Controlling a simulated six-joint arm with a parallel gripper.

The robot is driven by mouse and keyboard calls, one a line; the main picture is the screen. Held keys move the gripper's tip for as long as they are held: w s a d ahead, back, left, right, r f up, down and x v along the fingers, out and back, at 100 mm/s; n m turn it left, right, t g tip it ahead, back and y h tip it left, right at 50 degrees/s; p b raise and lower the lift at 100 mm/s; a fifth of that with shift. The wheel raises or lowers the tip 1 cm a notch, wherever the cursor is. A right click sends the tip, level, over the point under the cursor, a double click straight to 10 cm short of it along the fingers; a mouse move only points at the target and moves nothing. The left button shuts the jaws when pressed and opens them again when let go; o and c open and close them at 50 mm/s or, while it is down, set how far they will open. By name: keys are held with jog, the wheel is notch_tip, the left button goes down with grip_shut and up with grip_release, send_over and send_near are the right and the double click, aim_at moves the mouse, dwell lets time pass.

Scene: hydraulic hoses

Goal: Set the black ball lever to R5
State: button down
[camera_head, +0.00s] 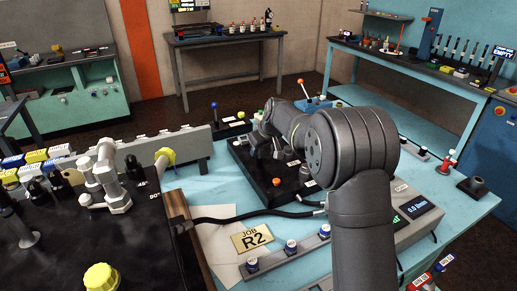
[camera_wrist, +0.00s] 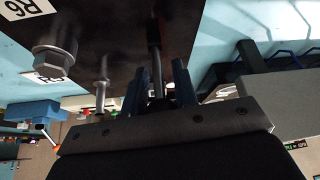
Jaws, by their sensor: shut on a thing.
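In the wrist view the two dark fingers of my gripper (camera_wrist: 158,88) are closed around a thin dark rod, which I take for the black ball lever (camera_wrist: 153,45). Its ball is not clear against the dark fingers. The rod runs to a black block (camera_wrist: 110,25). That block carries a white label reading R6 (camera_wrist: 22,8) and another label (camera_wrist: 47,76) that is hard to read. In the head view my gripper is over the black block (camera_head: 262,185), and my own arm largely hides the fingers and the lever.
A blue-ball lever (camera_head: 214,105) is behind left, and an orange-ball lever (camera_head: 300,82) behind. A black hose (camera_head: 240,216) crosses in front, by a yellow card (camera_head: 252,239) reading JOB R2. Metal fittings (camera_wrist: 55,50) stand beside my fingers.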

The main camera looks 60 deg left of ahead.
jog(key=shift+s+d+f+y, duration=0.1)
jog(key=shift+d+y, duration=0.35)
jog(key=shift+y, duration=0.5)
jog(key=shift+d+f+y, duration=0.1)
jog(key=shift+d+y, duration=0.3)
jog(key=shift+y, duration=0.55)
jog(key=c, duration=1.2)
grip_release()
jog(key=shift+o, duration=0.2)
jog(key=shift+r, duration=0.1)
jog(key=v, duration=1.7)
jog(key=shift+d, duration=0.35)
jog(key=shift+a, duration=0.1)
jog(key=x, duration=1.7)
jog(key=shift+a, duration=0.2)
